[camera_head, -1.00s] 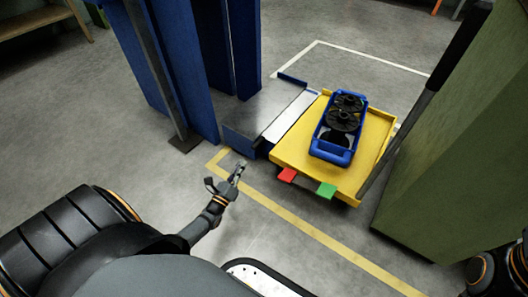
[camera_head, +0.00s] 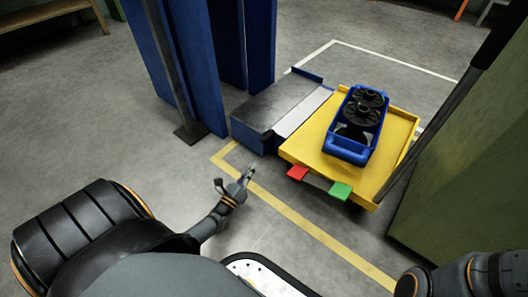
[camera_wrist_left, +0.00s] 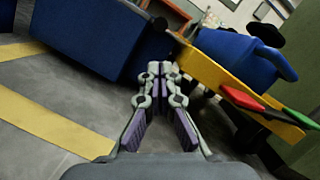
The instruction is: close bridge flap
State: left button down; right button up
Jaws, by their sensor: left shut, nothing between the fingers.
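The bridge flap seems to be the light grey plate (camera_head: 303,112) along the right side of the blue dock (camera_head: 254,138). It lies about flat, with its right edge beside the yellow cart (camera_head: 310,140); I cannot tell whether they touch. My left gripper (camera_head: 249,170) is shut and empty, above the floor in front of the dock and apart from it. In the left wrist view, the shut fingers (camera_wrist_left: 165,70) point toward the gap between the blue dock wall (camera_wrist_left: 95,35) and the yellow cart (camera_wrist_left: 215,72). My right gripper is out of view.
The cart carries a blue tote (camera_head: 345,151) with black spools (camera_head: 362,107). A red tab (camera_head: 298,173) and a green tab (camera_head: 341,190) stick out from its front. Blue posts (camera_head: 192,65) stand left; a green cabinet (camera_head: 465,150) stands right. Floor before the dock is clear.

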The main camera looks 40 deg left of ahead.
pick_arm(q)
jog(key=b+x, duration=0.5)
jog(key=x, duration=0.5)
jog(key=shift+r, duration=0.1)
jog(key=shift+a+r, duration=0.1)
